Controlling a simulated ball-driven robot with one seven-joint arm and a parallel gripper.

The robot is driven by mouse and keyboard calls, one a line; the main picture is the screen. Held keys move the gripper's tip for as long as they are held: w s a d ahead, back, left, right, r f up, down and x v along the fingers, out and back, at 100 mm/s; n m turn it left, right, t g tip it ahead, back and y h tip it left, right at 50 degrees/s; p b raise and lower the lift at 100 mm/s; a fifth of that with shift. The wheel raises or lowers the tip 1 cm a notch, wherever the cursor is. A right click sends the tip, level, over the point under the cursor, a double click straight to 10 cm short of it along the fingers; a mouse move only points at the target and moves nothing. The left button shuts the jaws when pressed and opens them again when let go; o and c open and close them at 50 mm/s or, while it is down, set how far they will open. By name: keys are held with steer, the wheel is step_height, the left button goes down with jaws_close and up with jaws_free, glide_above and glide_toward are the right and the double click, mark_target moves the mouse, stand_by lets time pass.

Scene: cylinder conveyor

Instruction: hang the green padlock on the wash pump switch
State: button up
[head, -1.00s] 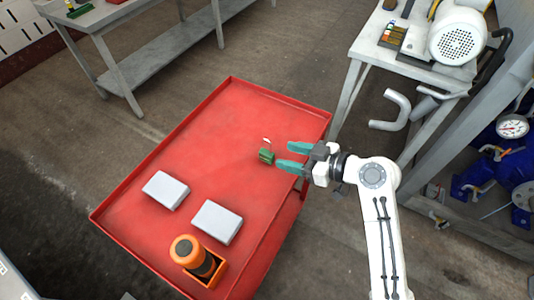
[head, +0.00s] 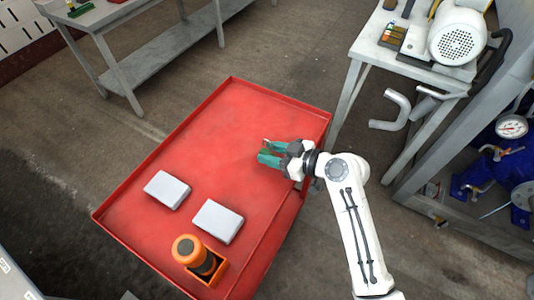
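The small green padlock (head: 265,149) is on the red cart top, with its pale shackle at the far side. Its body is largely hidden by my gripper (head: 267,154). The teal fingers reach in from the right, at the padlock, apparently one on each side of it. Whether they press on it or are still a little apart cannot be told. I cannot make out a wash pump switch in this view.
The red cart (head: 215,120) has a raised rim. Two light grey boxes (head: 167,190) (head: 218,221) and an orange-and-black item in an orange holder (head: 205,268) stand on its near part. A grey bench (head: 365,50) with a white motor (head: 457,42) stands at upper right.

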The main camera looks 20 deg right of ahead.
jaws_close()
steer(key=shift+r, duration=0.1)
